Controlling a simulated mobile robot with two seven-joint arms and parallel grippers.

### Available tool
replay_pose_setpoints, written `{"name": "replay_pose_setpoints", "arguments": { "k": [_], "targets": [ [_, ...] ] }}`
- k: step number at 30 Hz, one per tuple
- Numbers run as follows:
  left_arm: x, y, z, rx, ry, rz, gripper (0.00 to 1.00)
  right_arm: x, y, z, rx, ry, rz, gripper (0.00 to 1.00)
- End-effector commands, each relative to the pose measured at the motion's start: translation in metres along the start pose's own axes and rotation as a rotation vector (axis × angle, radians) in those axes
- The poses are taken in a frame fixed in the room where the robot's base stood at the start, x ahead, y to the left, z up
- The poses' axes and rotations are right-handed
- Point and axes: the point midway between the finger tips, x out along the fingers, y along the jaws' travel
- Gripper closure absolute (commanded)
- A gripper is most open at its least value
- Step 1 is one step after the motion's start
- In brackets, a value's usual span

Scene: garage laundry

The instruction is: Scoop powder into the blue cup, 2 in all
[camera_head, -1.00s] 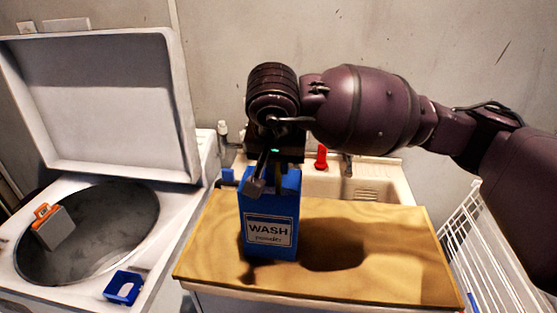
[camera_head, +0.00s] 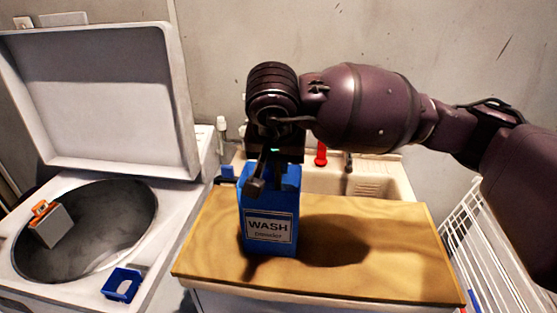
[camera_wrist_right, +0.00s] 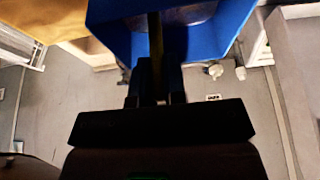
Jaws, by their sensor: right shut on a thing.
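The blue wash powder box (camera_head: 269,228) stands upright on the wooden board, its top open. My right gripper (camera_head: 268,185) is over the box's open top, pointing down. In the right wrist view it (camera_wrist_right: 157,85) is shut on a thin dark handle (camera_wrist_right: 156,50) that reaches into the box (camera_wrist_right: 118,40). The scoop end of the handle is hidden, so I cannot tell if it holds powder. The small blue cup (camera_head: 114,290) sits on the washer's front rim at lower left, with a white patch inside. My left gripper is not in view.
The wooden board (camera_head: 390,260) is clear right of the box. A sink (camera_head: 385,178) lies behind, a white rack (camera_head: 470,245) at right.

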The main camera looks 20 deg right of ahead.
Motion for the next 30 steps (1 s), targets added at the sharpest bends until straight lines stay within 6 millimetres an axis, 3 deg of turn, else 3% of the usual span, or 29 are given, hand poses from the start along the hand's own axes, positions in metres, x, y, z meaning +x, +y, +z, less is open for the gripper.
{"name": "replay_pose_setpoints", "arguments": {
  "k": [10, 30],
  "targets": [
    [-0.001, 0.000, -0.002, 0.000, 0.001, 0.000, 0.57, -0.003, 0.000, -0.001, 0.000, 0.001, -0.001, 1.00],
    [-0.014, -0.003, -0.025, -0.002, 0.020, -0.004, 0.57, -0.053, 0.000, -0.022, 0.001, 0.003, -0.001, 1.00]
  ]
}}
